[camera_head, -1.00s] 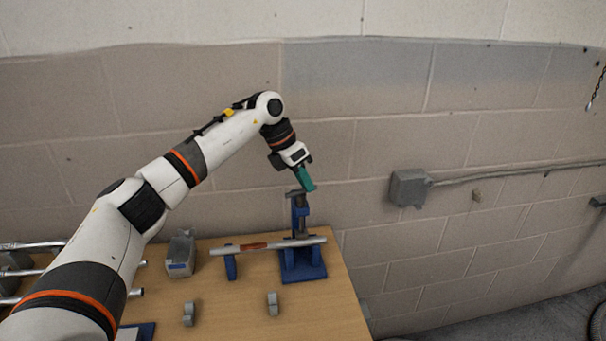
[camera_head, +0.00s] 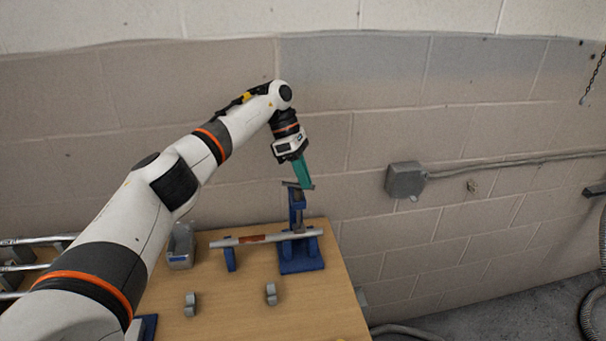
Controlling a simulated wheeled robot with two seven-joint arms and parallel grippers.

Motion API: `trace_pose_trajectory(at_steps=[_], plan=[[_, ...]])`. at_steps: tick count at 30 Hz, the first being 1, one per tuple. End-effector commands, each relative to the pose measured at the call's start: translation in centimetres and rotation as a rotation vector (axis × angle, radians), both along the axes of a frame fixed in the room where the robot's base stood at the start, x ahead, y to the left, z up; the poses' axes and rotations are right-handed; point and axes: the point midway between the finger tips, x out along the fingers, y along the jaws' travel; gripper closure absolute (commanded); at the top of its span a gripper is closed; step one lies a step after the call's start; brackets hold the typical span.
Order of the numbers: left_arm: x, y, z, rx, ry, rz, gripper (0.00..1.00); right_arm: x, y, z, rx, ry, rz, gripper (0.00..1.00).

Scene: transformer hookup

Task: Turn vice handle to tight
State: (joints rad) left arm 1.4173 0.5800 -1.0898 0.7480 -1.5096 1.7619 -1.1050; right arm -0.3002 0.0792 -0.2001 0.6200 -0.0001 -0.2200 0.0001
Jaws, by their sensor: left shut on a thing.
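The blue vice (camera_head: 301,258) stands at the far right corner of the wooden table. Its grey handle (camera_head: 291,184) is a short bar at the top of the vice. A grey pipe with a reddish-brown band (camera_head: 223,243) lies level through the vice and over a small blue support (camera_head: 230,261). My left gripper (camera_head: 306,182), with green fingers, comes down from above at the top of the vice and is shut on the handle. The fingers hide part of the handle. My right gripper is out of view.
A grey open box (camera_head: 181,246) stands left of the pipe. Two small grey clamps (camera_head: 271,293) stand on the front of the wooden table (camera_head: 250,318). Several metal pipes (camera_head: 35,240) lie at the left. A block wall with a grey junction box (camera_head: 405,180) is behind.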

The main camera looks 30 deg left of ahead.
Motion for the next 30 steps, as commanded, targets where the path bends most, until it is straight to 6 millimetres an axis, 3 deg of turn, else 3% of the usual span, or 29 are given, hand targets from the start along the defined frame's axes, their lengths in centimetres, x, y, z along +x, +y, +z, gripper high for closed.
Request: trace_pose_trajectory(at_steps=[16, 17, 20, 30], plan=[[0.01, 0.03, 0.13, 0.0, -0.003, -0.023, 1.0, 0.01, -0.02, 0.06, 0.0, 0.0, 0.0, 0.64], [0.02, 0.03, 0.13, 0.0, -0.003, -0.023, 0.83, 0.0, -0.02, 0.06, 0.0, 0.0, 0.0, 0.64], [0.01, 0.01, 0.1, 0.0, -0.002, -0.022, 0.67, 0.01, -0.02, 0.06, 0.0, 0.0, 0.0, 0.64], [0.03, 0.11, 0.23, 0.0, -0.002, -0.022, 0.67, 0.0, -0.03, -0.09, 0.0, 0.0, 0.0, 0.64]])
